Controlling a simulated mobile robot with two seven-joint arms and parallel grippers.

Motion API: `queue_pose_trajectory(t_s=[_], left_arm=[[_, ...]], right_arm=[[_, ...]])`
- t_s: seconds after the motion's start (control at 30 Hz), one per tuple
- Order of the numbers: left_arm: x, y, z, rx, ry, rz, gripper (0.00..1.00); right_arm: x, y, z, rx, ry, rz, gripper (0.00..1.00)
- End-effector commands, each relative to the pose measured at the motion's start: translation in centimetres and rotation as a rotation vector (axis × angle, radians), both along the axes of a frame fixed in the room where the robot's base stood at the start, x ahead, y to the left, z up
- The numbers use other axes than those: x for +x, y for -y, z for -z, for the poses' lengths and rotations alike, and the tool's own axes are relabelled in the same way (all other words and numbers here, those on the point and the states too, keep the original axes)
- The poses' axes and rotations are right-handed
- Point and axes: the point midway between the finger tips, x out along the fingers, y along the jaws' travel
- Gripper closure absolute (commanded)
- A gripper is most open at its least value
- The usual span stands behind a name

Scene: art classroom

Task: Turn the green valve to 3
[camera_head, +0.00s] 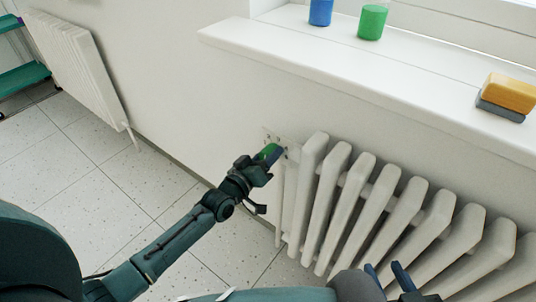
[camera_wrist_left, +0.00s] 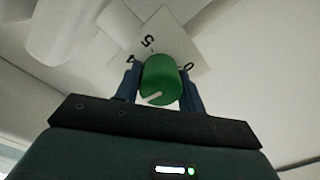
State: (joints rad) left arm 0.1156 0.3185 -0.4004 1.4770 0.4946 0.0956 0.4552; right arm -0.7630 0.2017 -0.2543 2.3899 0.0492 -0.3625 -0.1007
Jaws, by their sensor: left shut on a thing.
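The green valve (camera_head: 269,153) is a round knob at the upper left end of the white radiator, near the wall. My left gripper (camera_wrist_left: 162,92) is shut on it, one blue finger on each side. In the left wrist view the green valve (camera_wrist_left: 160,74) has a short white mark at its lower left edge. The pale number plate (camera_wrist_left: 172,38) behind it shows what look like 5, 4 and 0; the other numbers are hidden. My right gripper (camera_head: 388,277) is at the bottom of the head view, its blue fingertips apart, with nothing visible between them.
The white radiator (camera_head: 365,195) runs right from the valve, under the windowsill (camera_head: 330,60). A blue cup (camera_head: 320,12), a green cup (camera_head: 372,22) and a yellow and grey block (camera_head: 508,95) stand on the sill. Another radiator (camera_head: 75,60) is at the far left. The tiled floor (camera_head: 130,185) is clear.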

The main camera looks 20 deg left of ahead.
Motion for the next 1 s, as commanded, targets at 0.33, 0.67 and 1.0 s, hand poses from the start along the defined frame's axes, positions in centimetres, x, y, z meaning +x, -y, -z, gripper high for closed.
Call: queue_pose_trajectory(t_s=[0.33, 0.67, 1.0], left_arm=[[0.0, 0.0, 0.0, -0.002, -0.001, -0.001, 0.4], [-0.4, -0.2, 0.0, -0.001, -0.001, -0.001, 0.39], [-6.5, -2.2, -0.1, 0.001, -0.006, 0.0, 0.39]], right_arm=[[0.0, 0.0, 0.0, 0.0, -0.001, 0.0, 0.64], [0.0, 0.0, -0.2, 0.001, 0.0, 0.0, 0.64], [0.0, 0.4, -2.1, 0.034, 0.014, 0.021, 0.64]])
